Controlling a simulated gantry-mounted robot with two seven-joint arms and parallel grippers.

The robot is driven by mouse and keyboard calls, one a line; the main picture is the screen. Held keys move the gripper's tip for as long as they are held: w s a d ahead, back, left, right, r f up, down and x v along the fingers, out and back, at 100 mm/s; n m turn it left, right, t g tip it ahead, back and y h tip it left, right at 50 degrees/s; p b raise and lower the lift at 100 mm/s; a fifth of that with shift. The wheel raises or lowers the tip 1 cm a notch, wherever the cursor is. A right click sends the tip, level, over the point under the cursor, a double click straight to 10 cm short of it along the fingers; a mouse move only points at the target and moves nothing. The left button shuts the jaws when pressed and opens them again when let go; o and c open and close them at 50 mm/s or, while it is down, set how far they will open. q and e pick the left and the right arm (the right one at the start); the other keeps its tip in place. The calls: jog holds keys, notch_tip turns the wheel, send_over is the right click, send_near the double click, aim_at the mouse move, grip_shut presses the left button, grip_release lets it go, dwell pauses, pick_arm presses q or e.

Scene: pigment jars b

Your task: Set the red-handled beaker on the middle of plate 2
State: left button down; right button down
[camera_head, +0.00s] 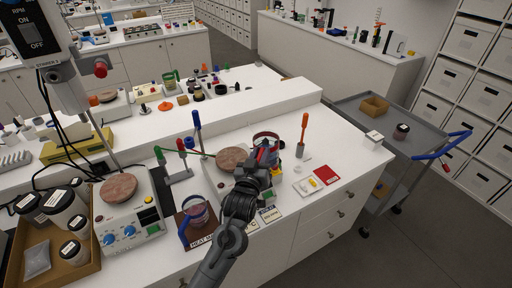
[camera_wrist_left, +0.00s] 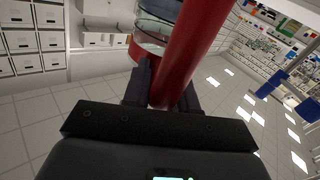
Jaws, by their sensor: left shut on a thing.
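My left gripper (camera_head: 262,168) is shut on the red handle of the glass beaker (camera_head: 267,137). In the left wrist view the red handle (camera_wrist_left: 190,50) stands between the two dark fingers (camera_wrist_left: 160,90), with the clear glass at its upper left. The beaker is held at the right of a round brown plate (camera_head: 231,159); the gripper partly hides both the beaker and the unit under that plate. Another round brown plate (camera_head: 118,187) is on the hot-plate unit with blue knobs at the left. I cannot read which plate is numbered 2. My right gripper is out of view.
A blue-handled beaker (camera_head: 196,211) stands on a brown mat at the bench front. Upright rods (camera_head: 197,122) and a stand with green and red clamps (camera_head: 172,165) are near the plates. An orange-handled tool (camera_head: 303,130) and a red card (camera_head: 326,173) are at right.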

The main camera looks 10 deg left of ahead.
pick_arm(q)
jog(key=s+d+p, duration=0.4)
jog(key=s+d, duration=0.1)
jog(key=s, duration=0.1)
jog(key=shift+s+d, duration=0.3)
jog(key=shift+a+r, duration=0.1)
jog(key=shift+a, duration=0.05)
dwell(0.4)
jog(key=s+a+p, duration=0.9)
jog(key=s+a, duration=0.7)
jog(key=a, duration=0.3)
jog(key=s+a+p, duration=0.9)
jog(key=s+a, duration=0.7)
jog(key=a, duration=0.3)
jog(key=shift+s+a, duration=0.2)
jog(key=shift+s, duration=0.2)
dwell(1.3)
